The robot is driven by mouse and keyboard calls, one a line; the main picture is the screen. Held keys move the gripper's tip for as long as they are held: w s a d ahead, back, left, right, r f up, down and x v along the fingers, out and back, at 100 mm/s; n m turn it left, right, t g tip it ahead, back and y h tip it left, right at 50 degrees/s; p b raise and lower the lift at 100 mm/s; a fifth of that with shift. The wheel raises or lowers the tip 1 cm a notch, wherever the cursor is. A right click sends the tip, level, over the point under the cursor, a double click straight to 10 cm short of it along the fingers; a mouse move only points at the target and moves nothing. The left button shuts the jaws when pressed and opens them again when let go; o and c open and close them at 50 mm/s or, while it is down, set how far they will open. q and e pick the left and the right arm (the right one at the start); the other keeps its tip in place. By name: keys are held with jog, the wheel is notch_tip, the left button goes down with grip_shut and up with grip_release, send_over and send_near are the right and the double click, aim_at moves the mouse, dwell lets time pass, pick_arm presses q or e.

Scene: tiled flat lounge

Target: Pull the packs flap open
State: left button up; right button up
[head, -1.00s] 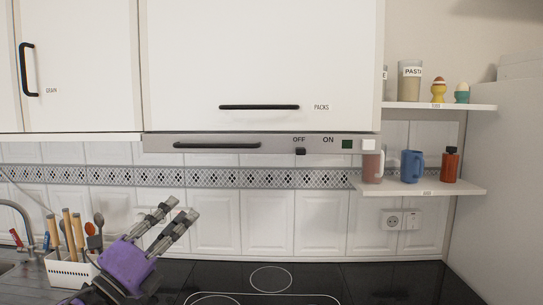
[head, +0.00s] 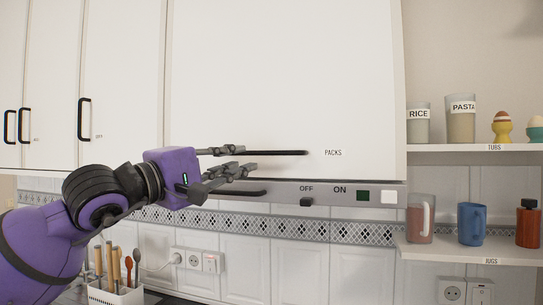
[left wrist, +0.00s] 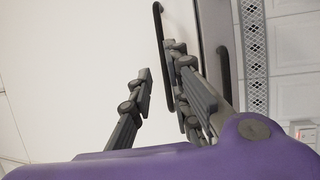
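The packs flap (head: 285,75) is a wide white cupboard front, shut, labelled PACKS. Its black bar handle (head: 285,153) runs level near the lower edge. My left gripper (head: 244,160) is open at the handle's left part, one finger at bar height and the others below. In the left wrist view, the open fingers (left wrist: 158,62) point at the flap (left wrist: 75,60), and the handle (left wrist: 158,25) runs through the gap between them. I cannot tell whether any finger touches it. The handle's left end is hidden behind the fingers. My right gripper is not in view.
The hood strip (head: 275,192) with OFF and ON marks and its own dark bar (head: 245,193) lies just below the flap. Shelves at right hold jars, egg cups and jugs (head: 471,224). A utensil holder (head: 115,293) stands at lower left.

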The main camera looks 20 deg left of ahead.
aim_at(258, 153)
pick_arm(q)
jog(key=x, duration=0.2)
jog(key=p+x, duration=0.1)
jog(key=x, duration=0.1)
jog(key=p+x, duration=0.1)
jog(key=x, duration=0.1)
jog(key=shift+w+a, duration=0.2)
jog(key=shift+w, duration=0.25)
jog(key=shift+w+f, duration=0.1)
jog(key=shift+w, duration=0.25)
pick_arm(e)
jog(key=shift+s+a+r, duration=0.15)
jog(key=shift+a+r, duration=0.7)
pick_arm(q)
jog(key=shift+d, duration=0.1)
jog(key=shift+c, duration=0.5)
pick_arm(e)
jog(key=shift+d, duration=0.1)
pick_arm(q)
grip_shut()
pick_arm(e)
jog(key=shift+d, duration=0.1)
